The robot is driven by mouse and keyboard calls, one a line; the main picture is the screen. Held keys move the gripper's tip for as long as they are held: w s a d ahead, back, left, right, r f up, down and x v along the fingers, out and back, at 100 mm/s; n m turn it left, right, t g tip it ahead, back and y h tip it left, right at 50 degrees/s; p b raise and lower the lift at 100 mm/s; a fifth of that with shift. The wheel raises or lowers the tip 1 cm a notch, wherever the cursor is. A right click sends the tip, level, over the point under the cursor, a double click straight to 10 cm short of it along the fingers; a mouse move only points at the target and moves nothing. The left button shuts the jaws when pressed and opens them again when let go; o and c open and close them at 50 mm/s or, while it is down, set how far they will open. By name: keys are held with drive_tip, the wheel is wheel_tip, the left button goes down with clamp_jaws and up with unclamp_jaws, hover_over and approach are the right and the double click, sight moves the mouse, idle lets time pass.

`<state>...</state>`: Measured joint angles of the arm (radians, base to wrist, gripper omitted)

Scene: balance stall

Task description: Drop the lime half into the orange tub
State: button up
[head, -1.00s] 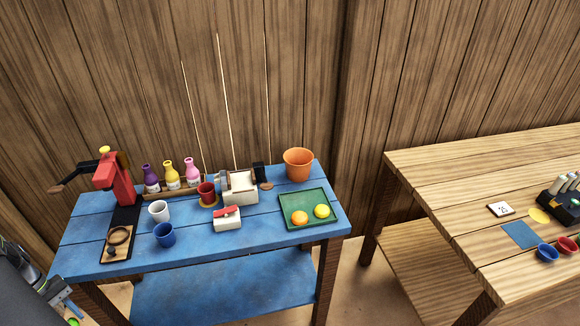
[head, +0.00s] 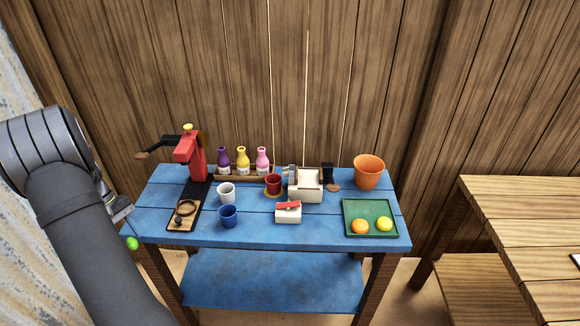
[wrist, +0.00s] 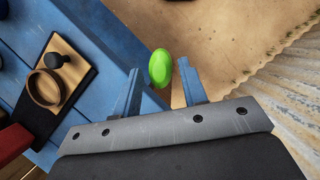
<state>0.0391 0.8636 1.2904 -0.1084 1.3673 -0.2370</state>
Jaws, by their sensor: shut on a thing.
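The lime half (wrist: 160,68) is bright green and sits between the fingertips of my gripper (wrist: 163,85) in the wrist view. My gripper is shut on it. In the head view the lime half (head: 131,243) shows at the left, by the front left corner of the blue table, below my gripper (head: 124,222), which is partly hidden by my arm. The orange tub (head: 369,172) stands upright at the back right of the blue table (head: 290,232), far to the right of my gripper. The tub's inside is only partly visible.
A red press (head: 190,155), several bottles (head: 242,161), a white cup (head: 226,192), a blue cup (head: 228,216), a red cup (head: 273,184) and a white box (head: 306,184) stand between. A green tray (head: 371,207) with two fruits lies in front of the tub.

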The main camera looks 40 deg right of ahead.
drive_tip(key=w+d+r+n+h, duration=0.1)
drive_tip(key=w+d+r+n, duration=0.1)
drive_tip(key=d+r, duration=0.35)
drive_tip(key=w+d+r+n+t+h, duration=0.1)
drive_tip(key=d+r+n, duration=0.15)
drive_tip(key=r, duration=0.65)
drive_tip(key=w+d+r+n, duration=0.2)
drive_tip(key=d+r, duration=0.2)
drive_tip(key=r, duration=0.4)
drive_tip(key=s+d+f+n+t, duration=0.1)
drive_tip(key=s+d+f+n, duration=0.1)
drive_tip(key=d, duration=1)
drive_tip(key=s+d+f+n+h, duration=0.1)
drive_tip(key=s+d, duration=0.2)
drive_tip(key=d, duration=0.9)
drive_tip(key=s+d+f+n+t, duration=0.1)
drive_tip(key=s+d+f+n, duration=0.1)
drive_tip(key=d, duration=1)
drive_tip(key=n+t, duration=0.1)
drive_tip(key=n, duration=0.3)
hover_over(367, 174)
drive_tip(key=w+d, duration=0.2)
drive_tip(key=d, duration=0.3)
wheel_tip(367, 174, down, 6)
drive_tip(key=shift+h, duration=0.3)
drive_tip(key=shift+w+d+f, duration=0.1)
drive_tip(key=shift+w+f, duration=0.05)
drive_tip(key=shift+f, duration=2.55)
